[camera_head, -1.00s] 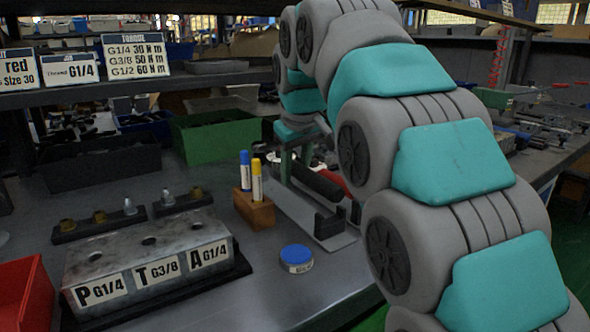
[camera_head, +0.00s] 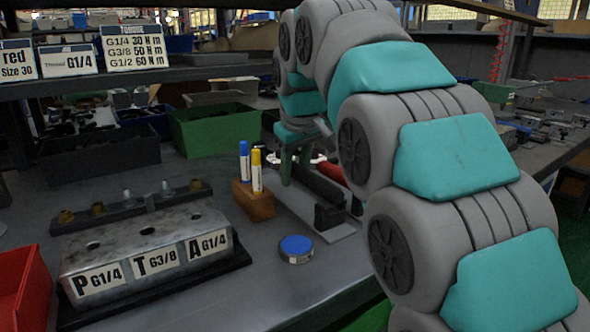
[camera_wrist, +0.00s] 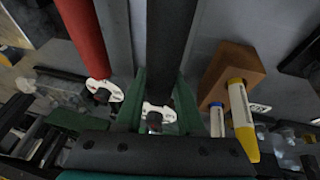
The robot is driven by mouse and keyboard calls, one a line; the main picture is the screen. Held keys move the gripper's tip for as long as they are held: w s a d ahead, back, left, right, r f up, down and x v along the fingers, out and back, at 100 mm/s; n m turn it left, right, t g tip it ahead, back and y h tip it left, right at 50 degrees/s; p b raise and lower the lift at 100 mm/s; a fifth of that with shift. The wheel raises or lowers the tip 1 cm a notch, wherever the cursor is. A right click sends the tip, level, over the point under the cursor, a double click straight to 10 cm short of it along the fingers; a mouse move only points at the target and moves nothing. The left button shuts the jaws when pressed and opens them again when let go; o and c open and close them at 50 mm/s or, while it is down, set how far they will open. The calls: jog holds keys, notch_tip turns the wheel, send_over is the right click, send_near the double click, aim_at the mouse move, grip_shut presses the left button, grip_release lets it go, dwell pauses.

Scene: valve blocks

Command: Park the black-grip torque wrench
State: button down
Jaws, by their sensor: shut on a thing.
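The black-grip torque wrench (camera_wrist: 170,45) is between the green fingers of my gripper (camera_wrist: 160,100), which is shut on it. Its white ratchet head (camera_wrist: 158,112) shows just past the fingers. In the head view the black grip (camera_head: 321,188) slopes toward a black cradle (camera_head: 328,216) on a pale plate (camera_head: 300,205). The grip's front end is at or just above the cradle; contact cannot be told. My gripper (camera_head: 297,165) is partly hidden by my arm. A red-grip wrench (camera_wrist: 83,35) lies beside it, also partly visible in the head view (camera_head: 331,171).
A wooden block (camera_head: 254,203) with blue and yellow markers stands close left of the plate. A blue-lidded tin (camera_head: 296,248) is in front. The valve block (camera_head: 145,245), red bin (camera_head: 22,285) and green bin (camera_head: 210,130) stand further left.

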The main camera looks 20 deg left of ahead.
jog(key=shift+f+b, duration=0.45)
jog(key=shift+f, duration=0.45)
jog(key=shift+c, duration=2.2)
grip_release()
jog(key=shift+f, duration=0.1)
jog(key=shift+v, duration=3.9)
